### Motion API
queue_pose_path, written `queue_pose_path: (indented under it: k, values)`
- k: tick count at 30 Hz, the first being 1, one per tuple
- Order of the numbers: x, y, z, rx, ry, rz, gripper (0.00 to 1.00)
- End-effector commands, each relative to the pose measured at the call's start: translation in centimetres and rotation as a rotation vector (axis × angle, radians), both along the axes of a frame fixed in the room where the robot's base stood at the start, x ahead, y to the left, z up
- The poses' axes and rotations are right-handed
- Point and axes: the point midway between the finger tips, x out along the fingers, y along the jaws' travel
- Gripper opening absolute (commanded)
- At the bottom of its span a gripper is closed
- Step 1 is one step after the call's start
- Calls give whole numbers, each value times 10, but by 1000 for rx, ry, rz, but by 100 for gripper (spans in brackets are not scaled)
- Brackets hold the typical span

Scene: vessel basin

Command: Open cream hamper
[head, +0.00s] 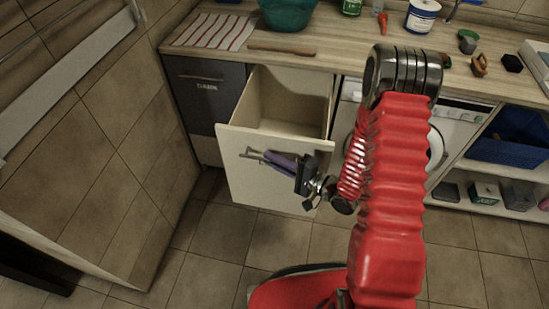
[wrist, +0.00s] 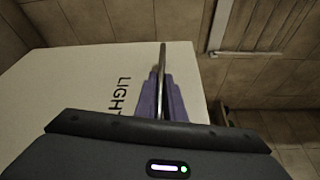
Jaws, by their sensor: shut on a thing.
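The cream hamper (head: 240,178) is a drawer-like bin under the counter. In the head view it stands pulled out, with its empty-looking inside showing behind the front panel. Its metal bar handle (head: 252,154) runs across the upper part of the front. My gripper (head: 272,160) has its purple fingers shut on this handle. In the wrist view the handle (wrist: 162,75) runs between the two purple fingers (wrist: 160,100), and the cream front beside it bears the letters "LIGH", the rest hidden by my gripper.
A dark grey front labelled "DARK" (head: 207,86) is closed left of the hamper. A washing machine (head: 455,135) stands to the right, partly behind my arm. A tiled wall (head: 110,150) is close on the left. The tiled floor (head: 220,240) before the hamper is clear.

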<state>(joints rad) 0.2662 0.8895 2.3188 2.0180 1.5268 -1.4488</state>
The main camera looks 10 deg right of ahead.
Motion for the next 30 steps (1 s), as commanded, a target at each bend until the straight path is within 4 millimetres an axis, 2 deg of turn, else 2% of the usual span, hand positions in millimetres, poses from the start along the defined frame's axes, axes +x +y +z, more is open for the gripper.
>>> queue_pose_path:
  k: [1,13,14,21,30]
  values:
    - [-1,-2,-5,-4,13,-10,0]
    - [-2,2,-4,-4,13,-2,0]
    - [-2,2,-4,-4,13,-2,11]
    - [-2,4,-2,-3,7,4,28]
    - [-3,4,-1,-2,4,8,28]
